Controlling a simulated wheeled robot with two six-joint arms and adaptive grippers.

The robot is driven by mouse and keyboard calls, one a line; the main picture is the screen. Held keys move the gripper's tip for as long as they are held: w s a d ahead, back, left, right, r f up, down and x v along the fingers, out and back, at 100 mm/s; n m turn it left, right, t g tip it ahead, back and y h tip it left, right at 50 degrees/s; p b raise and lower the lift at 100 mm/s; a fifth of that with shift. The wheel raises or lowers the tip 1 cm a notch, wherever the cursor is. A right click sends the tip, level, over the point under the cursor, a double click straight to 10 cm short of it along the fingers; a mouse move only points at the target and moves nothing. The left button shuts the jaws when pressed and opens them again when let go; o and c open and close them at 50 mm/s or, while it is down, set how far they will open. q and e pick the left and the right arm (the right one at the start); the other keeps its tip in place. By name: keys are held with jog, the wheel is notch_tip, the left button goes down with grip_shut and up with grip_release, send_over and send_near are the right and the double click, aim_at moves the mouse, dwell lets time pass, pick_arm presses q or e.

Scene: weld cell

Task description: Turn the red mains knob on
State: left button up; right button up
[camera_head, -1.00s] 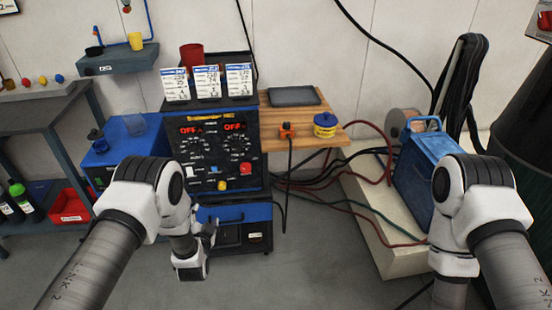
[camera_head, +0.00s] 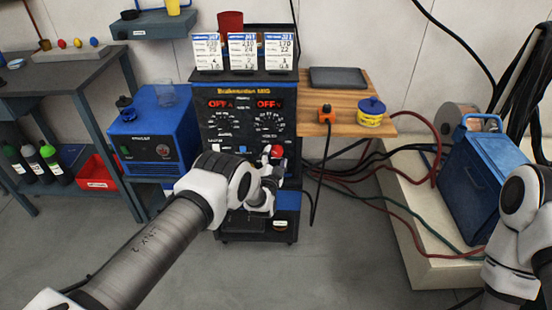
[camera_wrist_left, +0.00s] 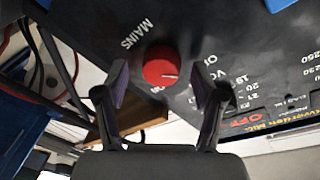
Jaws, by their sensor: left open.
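The red mains knob (camera_head: 277,151) sits at the lower right of the black welder panel (camera_head: 244,140). Its displays read OFF. In the left wrist view the round knob (camera_wrist_left: 161,64) shows beside the word MAINS, with a small pale mark on its face. My left gripper (camera_head: 268,182) is just below the knob in the head view. In the left wrist view the left gripper (camera_wrist_left: 160,84) is open, with one finger to each side of the knob. I see no clear contact. My right gripper is out of view; only my right arm shows at the right edge.
A wooden side shelf (camera_head: 348,100) at the welder's right holds an orange item (camera_head: 326,114) and a yellow-blue tub (camera_head: 371,112). Cables hang below it. A blue box (camera_head: 152,135) stands left of the welder. A blue case (camera_head: 480,180) is at right.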

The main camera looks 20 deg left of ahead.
pick_arm(q)
jog(key=shift+w+r, duration=0.15)
jog(key=shift+w, duration=0.15)
jog(key=c, duration=1.1)
jog(key=shift+c, duration=0.2)
jog(key=shift+m, duration=0.3)
jog(key=m+b, duration=0.2)
jog(key=m, duration=0.1)
jog(key=shift+g, duration=0.3)
jog(key=m+b, duration=0.1)
jog(key=m, duration=0.1)
jog(key=m+b, duration=0.2)
jog(key=m, duration=0.1)
jog(key=shift+r+g+y, duration=0.1)
jog(key=shift+g+y, duration=0.2)
jog(key=shift+y, duration=0.1)
jog(key=m+b, duration=0.1)
jog(key=m, duration=0.3)
jog(key=shift+d+r+g+y+b, duration=0.1)
jog(key=shift+g+y+b, duration=0.2)
jog(key=shift+b, duration=0.1)
jog(key=shift+d+m+y+b, duration=0.1)
jog(key=shift+m+y+b, duration=0.45)
jog(key=shift+m, duration=1.35)
jog(key=shift+r, duration=0.1)
